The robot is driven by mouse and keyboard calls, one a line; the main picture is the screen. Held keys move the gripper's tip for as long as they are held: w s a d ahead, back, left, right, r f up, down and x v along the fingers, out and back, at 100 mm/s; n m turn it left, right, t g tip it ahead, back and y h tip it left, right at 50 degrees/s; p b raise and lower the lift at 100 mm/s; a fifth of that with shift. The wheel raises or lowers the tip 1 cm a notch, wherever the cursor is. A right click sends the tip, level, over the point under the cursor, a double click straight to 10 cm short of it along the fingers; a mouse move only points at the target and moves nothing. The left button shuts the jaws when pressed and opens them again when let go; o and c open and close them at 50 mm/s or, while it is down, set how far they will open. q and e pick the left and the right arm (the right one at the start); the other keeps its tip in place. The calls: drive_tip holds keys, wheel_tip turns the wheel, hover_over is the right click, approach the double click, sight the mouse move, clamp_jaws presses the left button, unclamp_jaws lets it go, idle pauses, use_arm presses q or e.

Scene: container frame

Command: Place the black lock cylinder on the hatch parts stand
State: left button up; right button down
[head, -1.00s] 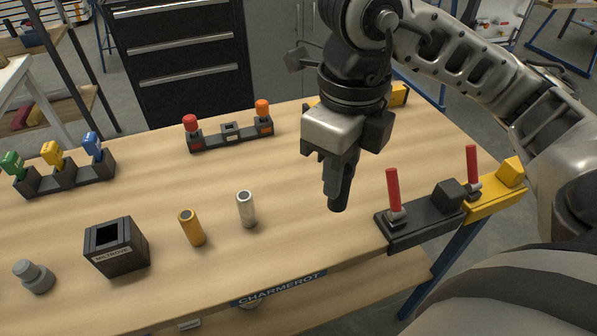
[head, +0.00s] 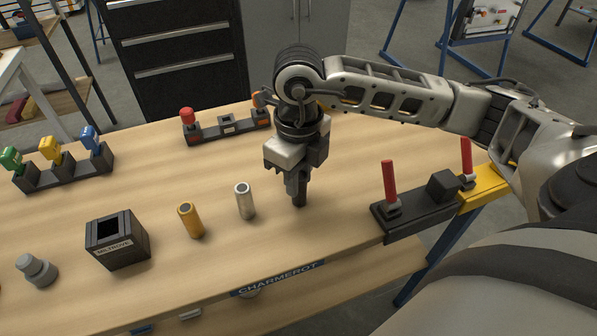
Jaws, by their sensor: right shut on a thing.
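My right gripper (head: 298,180) points down over the table and is shut on the black lock cylinder (head: 299,198). The cylinder is upright, with its lower end at or just above the wood; I cannot tell whether it touches. Its upper part is hidden between the fingers. It is right of a silver cylinder (head: 245,203) and a gold cylinder (head: 190,221), both standing upright. No stand is clearly marked as the hatch parts stand, so I cannot tell which thing it is. My left gripper is not in view.

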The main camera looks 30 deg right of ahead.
drive_tip(key=shift+f+b, duration=0.25)
drive_tip(key=shift+b, duration=0.05)
drive_tip(key=c, duration=1.3)
unclamp_jaws()
drive_tip(key=shift+r, duration=0.1)
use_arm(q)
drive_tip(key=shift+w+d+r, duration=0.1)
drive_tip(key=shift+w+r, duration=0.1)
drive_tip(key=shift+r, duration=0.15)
use_arm(e)
drive_tip(key=shift+o, duration=0.7)
drive_tip(key=shift+r, duration=0.1)
drive_tip(key=shift+r+p, duration=0.3)
drive_tip(key=shift+p, duration=0.05)
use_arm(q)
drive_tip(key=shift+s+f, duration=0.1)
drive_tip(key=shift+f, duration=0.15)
use_arm(e)
wheel_tip(320, 180, up, 12)
drive_tip(key=shift+f, duration=0.2)
